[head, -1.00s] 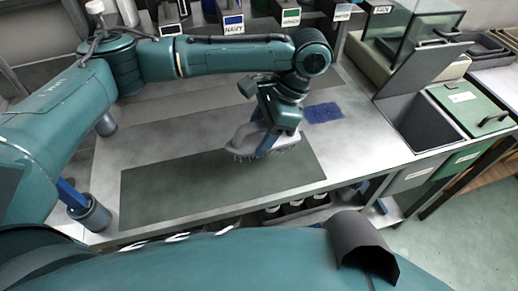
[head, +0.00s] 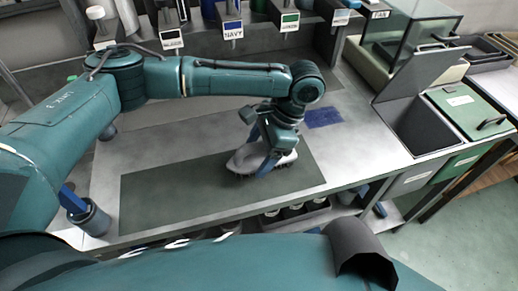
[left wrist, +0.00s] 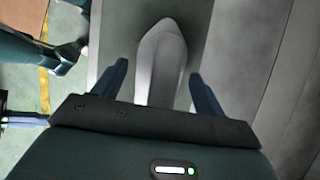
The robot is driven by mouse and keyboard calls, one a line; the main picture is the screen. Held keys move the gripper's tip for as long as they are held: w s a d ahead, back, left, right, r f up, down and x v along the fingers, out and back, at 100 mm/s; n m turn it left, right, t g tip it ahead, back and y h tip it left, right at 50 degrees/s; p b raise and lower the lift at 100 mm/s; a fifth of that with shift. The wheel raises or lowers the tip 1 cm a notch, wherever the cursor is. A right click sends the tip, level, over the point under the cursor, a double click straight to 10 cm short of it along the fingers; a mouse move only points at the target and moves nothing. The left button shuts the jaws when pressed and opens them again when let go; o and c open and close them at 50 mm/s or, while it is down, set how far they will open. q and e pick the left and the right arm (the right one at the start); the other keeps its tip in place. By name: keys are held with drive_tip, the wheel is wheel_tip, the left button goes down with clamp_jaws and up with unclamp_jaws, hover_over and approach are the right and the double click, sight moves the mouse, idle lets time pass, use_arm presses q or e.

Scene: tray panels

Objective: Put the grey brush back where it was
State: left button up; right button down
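The grey brush (head: 245,158) rests on the dark green mat (head: 165,200), toward the mat's far right part. It looks bristles down. My left gripper (head: 268,165) is over the brush, with its blue fingers reaching down on either side of it. In the left wrist view the brush (left wrist: 160,65) shows its smooth pale back between the two fingers (left wrist: 160,88). The fingers stand apart, with a narrow gap beside the brush.
A blue cloth patch (head: 323,115) lies right of the gripper. A dark open bin (head: 420,125) with a raised lid and a green lidded box (head: 468,108) stand at the right. A cup (head: 90,219) stands at the front left. Labelled posts line the back.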

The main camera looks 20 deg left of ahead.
use_arm(q)
drive_tip(key=shift+o, duration=0.4)
drive_tip(key=shift+r, duration=0.1)
drive_tip(key=v, duration=1.1)
drive_tip(key=shift+w+r+p, duration=0.15)
drive_tip(key=shift+r+p, duration=0.05)
drive_tip(key=shift+p, duration=0.1)
drive_tip(key=shift+d+r, duration=0.15)
drive_tip(key=shift+r, duration=0.15)
